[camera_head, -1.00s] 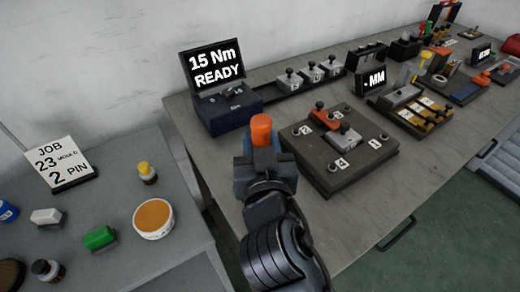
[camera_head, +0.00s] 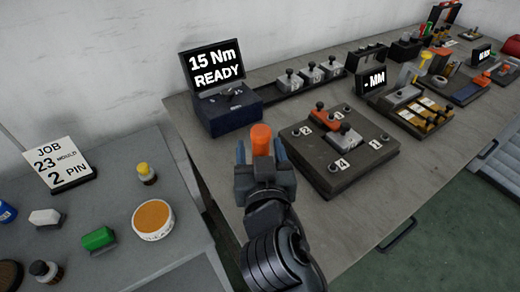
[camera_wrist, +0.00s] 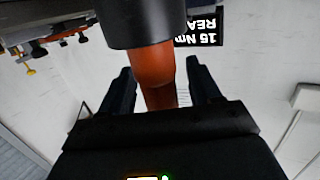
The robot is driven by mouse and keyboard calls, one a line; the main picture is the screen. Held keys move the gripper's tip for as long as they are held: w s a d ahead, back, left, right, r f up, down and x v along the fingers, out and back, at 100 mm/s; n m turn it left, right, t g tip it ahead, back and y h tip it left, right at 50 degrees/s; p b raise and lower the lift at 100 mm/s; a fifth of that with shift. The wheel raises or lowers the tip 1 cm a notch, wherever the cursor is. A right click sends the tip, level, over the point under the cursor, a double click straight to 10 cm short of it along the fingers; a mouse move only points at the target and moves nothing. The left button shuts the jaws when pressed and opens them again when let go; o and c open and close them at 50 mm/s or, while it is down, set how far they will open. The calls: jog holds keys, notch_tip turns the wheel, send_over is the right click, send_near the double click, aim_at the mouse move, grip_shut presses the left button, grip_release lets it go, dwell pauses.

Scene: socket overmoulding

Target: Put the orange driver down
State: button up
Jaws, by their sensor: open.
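The orange driver (camera_head: 261,138) stands upright at the left front part of the bench, left of the dark fixture block. My gripper (camera_head: 260,154) is open around it, with one finger on each side and a gap between the fingers and the driver. In the wrist view the driver's orange body (camera_wrist: 153,66) with a dark round end lies between the two spread fingers of my gripper (camera_wrist: 162,85). My gripper hides the driver's lower part in the head view, so I cannot see what it rests on.
The dark fixture block (camera_head: 372,165) with numbered posts is close on the right. A blue box with a screen reading "15 Nm READY" (camera_head: 229,110) stands behind. A lower grey table (camera_head: 120,206) on the left holds a job card (camera_head: 60,163) and small containers.

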jog(key=shift+r, duration=0.15)
jog(key=shift+s, duration=0.3)
jog(key=s+d+r+b, duration=0.1)
jog(key=s, duration=1)
jog(key=shift+d+r+b, duration=0.15)
jog(key=shift+d+b, duration=0.1)
jog(key=shift+b, duration=0.15)
jog(key=shift+s, duration=0.1)
jog(key=shift+n+g+y, duration=0.5)
jog(key=shift+g, duration=0.1)
jog(key=s+d+f, duration=0.1)
jog(key=d+f, duration=0.1)
jog(key=s+d+f, duration=0.4)
jog(key=s+d+m+h, duration=0.1)
jog(key=s+d, duration=0.6)
jog(key=s, duration=0.3)
jog(key=s+d+r+m+h, duration=0.1)
jog(key=s+d+h, duration=0.1)
jog(key=s+d, duration=0.6)
jog(key=v, duration=0.3)
jog(key=shift+d+f, duration=0.2)
